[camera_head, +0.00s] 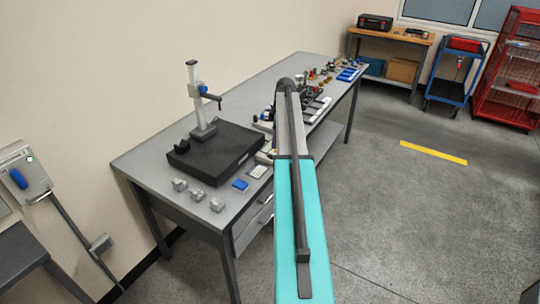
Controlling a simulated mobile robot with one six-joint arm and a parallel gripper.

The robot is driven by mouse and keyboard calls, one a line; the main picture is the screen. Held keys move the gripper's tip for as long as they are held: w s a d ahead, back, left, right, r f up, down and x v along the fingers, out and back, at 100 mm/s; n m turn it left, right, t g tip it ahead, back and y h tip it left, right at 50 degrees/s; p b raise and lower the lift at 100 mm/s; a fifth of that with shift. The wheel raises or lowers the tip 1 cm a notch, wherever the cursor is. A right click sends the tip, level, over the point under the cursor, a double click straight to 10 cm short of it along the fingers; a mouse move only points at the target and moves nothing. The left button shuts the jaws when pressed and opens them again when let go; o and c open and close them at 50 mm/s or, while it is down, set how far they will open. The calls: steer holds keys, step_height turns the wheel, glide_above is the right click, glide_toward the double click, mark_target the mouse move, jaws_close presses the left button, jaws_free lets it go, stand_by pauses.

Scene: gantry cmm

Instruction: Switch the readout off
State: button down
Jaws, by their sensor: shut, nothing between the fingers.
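A pale grey box (30,180) is fixed to the wall at the far left, partly cut off by the picture edge. It carries a blue lever (19,179), tilted, and a small white round spot; its lettering is too small to read. I cannot tell whether this box is the readout's switch, and no lit display is recognisable. A measuring stand (198,95) with a column and side arm stands on a black plate on the bench. My teal arm rises through the middle of the view, well right of the wall box. My gripper does not show.
A conduit (80,235) runs down from the wall box. A blue cart (455,75) and red cage (508,75) stand far right. Floor to the right is clear.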

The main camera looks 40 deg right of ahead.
steer(key=shift+r+p, duration=0.3)
steer(key=shift+r, duration=0.6)
steer(key=shift+s+f, duration=0.1)
steer(key=shift+s, duration=0.05)
